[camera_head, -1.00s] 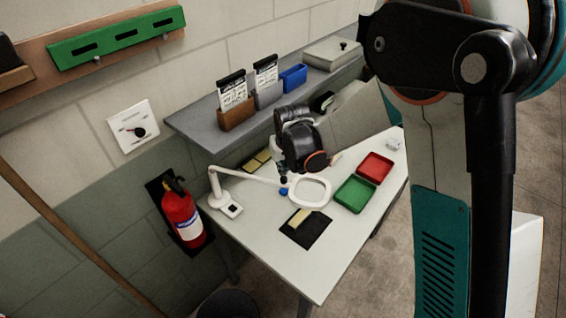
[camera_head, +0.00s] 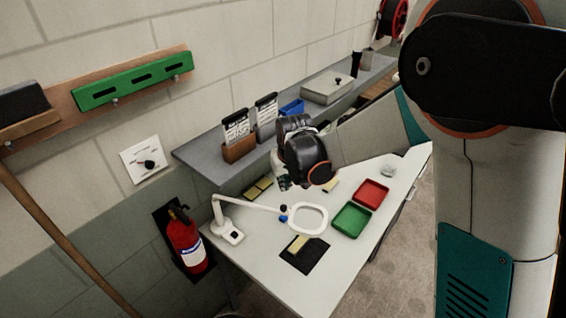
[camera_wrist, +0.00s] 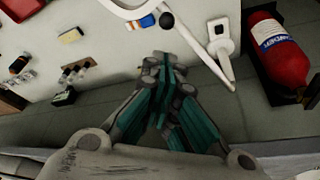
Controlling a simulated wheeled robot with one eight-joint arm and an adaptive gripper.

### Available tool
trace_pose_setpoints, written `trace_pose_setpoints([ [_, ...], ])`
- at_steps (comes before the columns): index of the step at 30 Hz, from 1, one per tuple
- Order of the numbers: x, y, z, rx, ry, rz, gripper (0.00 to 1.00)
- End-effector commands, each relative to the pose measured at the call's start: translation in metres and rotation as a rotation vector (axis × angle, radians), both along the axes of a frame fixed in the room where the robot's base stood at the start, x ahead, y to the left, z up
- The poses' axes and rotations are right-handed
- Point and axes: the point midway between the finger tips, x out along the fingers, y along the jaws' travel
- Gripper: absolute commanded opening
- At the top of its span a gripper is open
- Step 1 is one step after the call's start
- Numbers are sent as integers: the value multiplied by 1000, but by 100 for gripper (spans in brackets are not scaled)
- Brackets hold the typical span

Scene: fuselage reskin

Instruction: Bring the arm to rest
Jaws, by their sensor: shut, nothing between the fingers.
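My gripper (camera_wrist: 158,66) has its teal and grey fingers together and empty in the wrist view. In the head view my arm reaches in from the right, and the dark wrist hangs above the back of the white table (camera_head: 262,262). The gripper (camera_head: 283,181) shows only in part there, below the wrist, behind the magnifier lamp's white ring (camera_head: 308,217). It appears apart from the table and the lamp.
Green tray (camera_head: 352,220) and red tray (camera_head: 371,193) lie right of the lamp. A black mat (camera_head: 312,258) lies in front. A grey shelf (camera_head: 205,162) with card holders runs along the wall. A red fire extinguisher (camera_head: 187,243) hangs left; it also shows in the wrist view (camera_wrist: 283,58).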

Motion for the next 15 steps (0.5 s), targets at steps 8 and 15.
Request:
trace_pose_setpoints([
  [8, -5, -16, 8, 5, -13, -16, 0],
  [15, -31, -76, 32, 23, -69, -76, 0],
])
